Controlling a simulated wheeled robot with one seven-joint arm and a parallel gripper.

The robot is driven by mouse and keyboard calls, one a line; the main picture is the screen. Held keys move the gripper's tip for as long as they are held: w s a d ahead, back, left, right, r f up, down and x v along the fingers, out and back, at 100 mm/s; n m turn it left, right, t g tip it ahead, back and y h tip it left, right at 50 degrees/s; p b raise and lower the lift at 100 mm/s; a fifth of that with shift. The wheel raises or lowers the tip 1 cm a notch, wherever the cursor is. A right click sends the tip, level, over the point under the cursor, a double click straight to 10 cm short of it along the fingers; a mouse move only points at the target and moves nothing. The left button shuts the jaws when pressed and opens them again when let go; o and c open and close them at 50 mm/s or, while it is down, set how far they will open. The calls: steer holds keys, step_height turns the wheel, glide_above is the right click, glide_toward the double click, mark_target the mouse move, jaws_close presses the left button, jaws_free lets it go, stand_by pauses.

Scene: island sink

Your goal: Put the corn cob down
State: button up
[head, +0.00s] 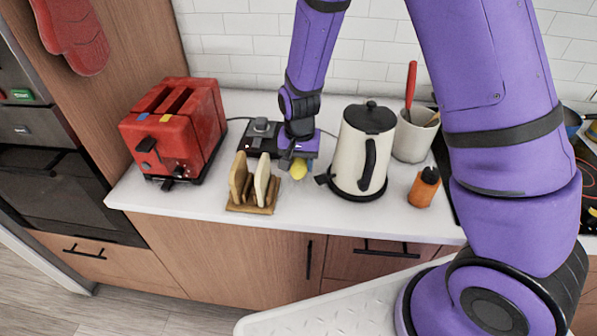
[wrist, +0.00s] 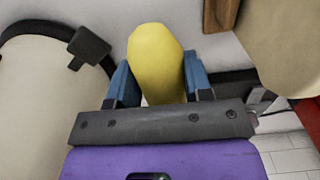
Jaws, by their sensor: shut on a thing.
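The yellow corn cob (wrist: 155,62) is between the two blue fingers of my gripper (wrist: 160,82) in the wrist view. My gripper is shut on it. I cannot tell whether the cob touches the counter. Most of it is hidden by my gripper in the head view.
A wooden rack (head: 250,209) holding bread slices stands close on the left. A cream kettle (head: 350,150) stands close on the right. A red toaster (head: 172,132) is farther left. An orange bottle (head: 424,188) and a utensil crock (head: 415,135) are right of the kettle.

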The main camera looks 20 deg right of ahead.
steer(key=shift+f, duration=1.9)
steer(key=shift+f, duration=0.1)
steer(key=o, duration=0.7)
steer(key=shift+o, duration=0.2)
